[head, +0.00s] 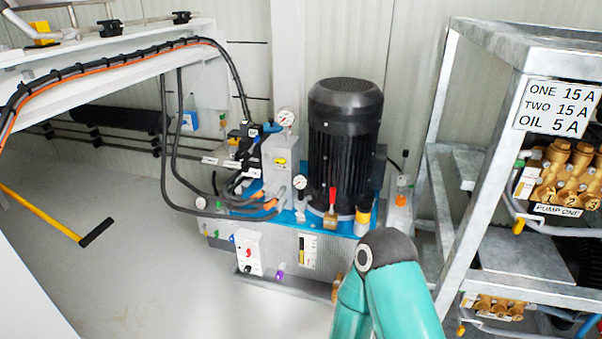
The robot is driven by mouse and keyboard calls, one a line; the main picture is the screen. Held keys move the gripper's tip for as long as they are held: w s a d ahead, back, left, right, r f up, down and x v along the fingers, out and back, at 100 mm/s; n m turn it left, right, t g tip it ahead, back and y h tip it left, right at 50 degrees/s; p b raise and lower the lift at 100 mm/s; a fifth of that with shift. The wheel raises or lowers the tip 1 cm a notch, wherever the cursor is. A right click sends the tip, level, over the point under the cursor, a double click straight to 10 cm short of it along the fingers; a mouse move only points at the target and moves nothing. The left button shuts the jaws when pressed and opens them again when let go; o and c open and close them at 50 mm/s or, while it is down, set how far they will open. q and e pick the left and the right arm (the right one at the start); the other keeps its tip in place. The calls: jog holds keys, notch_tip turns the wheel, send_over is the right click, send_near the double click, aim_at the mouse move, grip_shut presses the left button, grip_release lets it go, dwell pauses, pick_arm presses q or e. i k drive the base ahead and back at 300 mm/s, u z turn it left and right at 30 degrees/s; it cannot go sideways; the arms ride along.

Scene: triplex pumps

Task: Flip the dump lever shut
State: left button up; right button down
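A small red lever (332,197) stands roughly upright on a brass valve body (330,220), in front of the black ribbed motor (345,130) on the hydraulic power unit. It is the only lever I can pick out clearly, but no readable label names it as the dump lever. A teal arm link of mine with a dark joint rises from the bottom, right of centre, in front of the unit's lower right part. Neither of my grippers shows in this view, so their state cannot be seen.
The unit's blue-topped tank (280,243) carries gauges, hoses and a white switch box (249,252). A grey metal rack (470,200) with brass pumps (565,175) stands at right. A white beam with cables (110,60) crosses upper left. The floor (130,250) at left is mostly clear.

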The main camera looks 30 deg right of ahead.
aim_at(332, 189)
jog(key=z, duration=0.2)
jog(key=i, duration=1.1)
jog(key=z, duration=0.75)
